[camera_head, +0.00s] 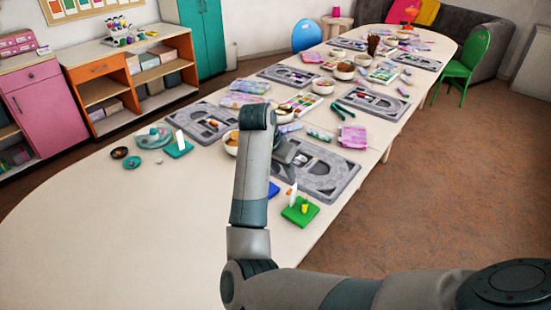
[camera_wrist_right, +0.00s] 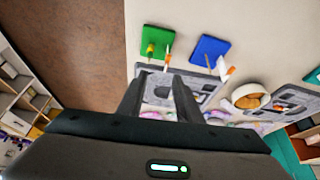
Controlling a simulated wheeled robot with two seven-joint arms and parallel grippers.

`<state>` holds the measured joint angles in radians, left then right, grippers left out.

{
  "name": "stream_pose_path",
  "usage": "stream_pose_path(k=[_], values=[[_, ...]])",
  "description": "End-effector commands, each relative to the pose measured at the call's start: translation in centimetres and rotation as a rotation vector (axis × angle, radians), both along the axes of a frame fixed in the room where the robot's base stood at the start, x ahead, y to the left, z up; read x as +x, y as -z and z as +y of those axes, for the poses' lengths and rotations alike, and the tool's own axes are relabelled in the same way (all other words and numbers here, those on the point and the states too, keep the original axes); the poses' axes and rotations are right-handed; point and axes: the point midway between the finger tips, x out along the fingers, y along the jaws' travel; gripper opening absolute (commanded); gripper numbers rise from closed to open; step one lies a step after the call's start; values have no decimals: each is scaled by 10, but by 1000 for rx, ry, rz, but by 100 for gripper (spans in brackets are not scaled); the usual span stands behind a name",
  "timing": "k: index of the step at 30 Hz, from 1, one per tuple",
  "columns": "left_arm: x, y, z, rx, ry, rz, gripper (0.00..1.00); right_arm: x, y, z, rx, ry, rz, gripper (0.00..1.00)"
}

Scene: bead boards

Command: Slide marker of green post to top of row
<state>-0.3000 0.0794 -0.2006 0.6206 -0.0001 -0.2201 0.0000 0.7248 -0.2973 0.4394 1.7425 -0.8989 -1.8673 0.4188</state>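A green base (camera_head: 300,213) lies near the table's right edge, with a small yellow-green piece (camera_head: 305,203) on it and a white post beside that piece. It also shows in the right wrist view as a green square (camera_wrist_right: 158,36) beyond the fingers. A blue base (camera_wrist_right: 209,49) with a white and orange post lies to its right there; my arm partly hides it in the head view. Which piece is the marker is too small to tell. My right gripper (camera_wrist_right: 158,78) is open and empty, its fingers apart. In the head view my forearm largely hides it. My left gripper is out of view.
A teal base (camera_head: 178,150) with a white post stands at the left, near small dishes. A grey bead board (camera_head: 345,180) lies behind the green base. Bowls, boards and bead trays crowd the table farther back. The near left tabletop (camera_head: 110,230) is clear.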

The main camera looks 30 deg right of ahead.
Motion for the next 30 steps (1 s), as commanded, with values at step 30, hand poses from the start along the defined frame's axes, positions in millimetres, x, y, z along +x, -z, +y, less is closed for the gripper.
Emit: stream_pose_path(k=[30], values=[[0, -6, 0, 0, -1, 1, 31, 21, -17, 6, 39, 63, 0, 32]])
